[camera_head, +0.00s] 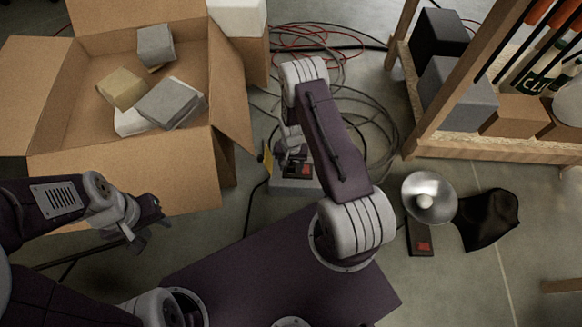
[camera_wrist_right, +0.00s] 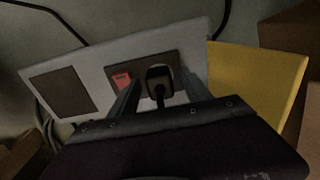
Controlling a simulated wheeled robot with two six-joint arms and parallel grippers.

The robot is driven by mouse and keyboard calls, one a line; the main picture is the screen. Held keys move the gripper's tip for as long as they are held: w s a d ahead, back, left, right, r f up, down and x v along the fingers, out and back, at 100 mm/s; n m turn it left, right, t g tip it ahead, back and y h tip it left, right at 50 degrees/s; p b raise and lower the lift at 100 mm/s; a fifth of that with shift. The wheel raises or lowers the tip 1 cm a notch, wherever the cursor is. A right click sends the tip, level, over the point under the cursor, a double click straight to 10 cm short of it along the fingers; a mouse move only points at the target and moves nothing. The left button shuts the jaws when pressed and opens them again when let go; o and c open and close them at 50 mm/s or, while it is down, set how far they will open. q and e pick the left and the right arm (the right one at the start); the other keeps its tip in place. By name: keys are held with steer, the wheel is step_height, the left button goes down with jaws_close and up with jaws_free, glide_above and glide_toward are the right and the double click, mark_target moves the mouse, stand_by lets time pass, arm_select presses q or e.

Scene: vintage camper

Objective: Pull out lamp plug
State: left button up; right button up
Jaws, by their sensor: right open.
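The black lamp plug (camera_wrist_right: 160,76) sits in a socket on a grey power box (camera_wrist_right: 190,45), which also shows in the head view (camera_head: 293,187). A red switch (camera_wrist_right: 121,80) is left of the plug. My right gripper (camera_wrist_right: 160,88) is open, with one finger on each side of the plug; contact is not clear. In the head view my right gripper (camera_head: 291,160) is over the box, and the plug is hidden. The lamp (camera_head: 428,197) has a shiny metal reflector. My left gripper (camera_head: 148,218) is beside the large carton, away from the plug; its jaws are unclear.
An open carton (camera_head: 130,180) with several blocks stands at the left. A yellow panel (camera_wrist_right: 262,85) borders the power box. Coiled cables (camera_head: 375,110) lie behind my right arm. A wooden shelf (camera_head: 490,148) stands at the right, with a black item (camera_head: 488,218) on the floor before it.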

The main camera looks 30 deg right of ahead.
mark_target(291, 165)
steer(key=shift+p, duration=0.35)
stand_by(0.7)
jaws_close()
steer(key=shift+r, duration=0.1)
steer(key=shift+r+p, duration=2.75)
steer(key=shift+r, duration=0.2)
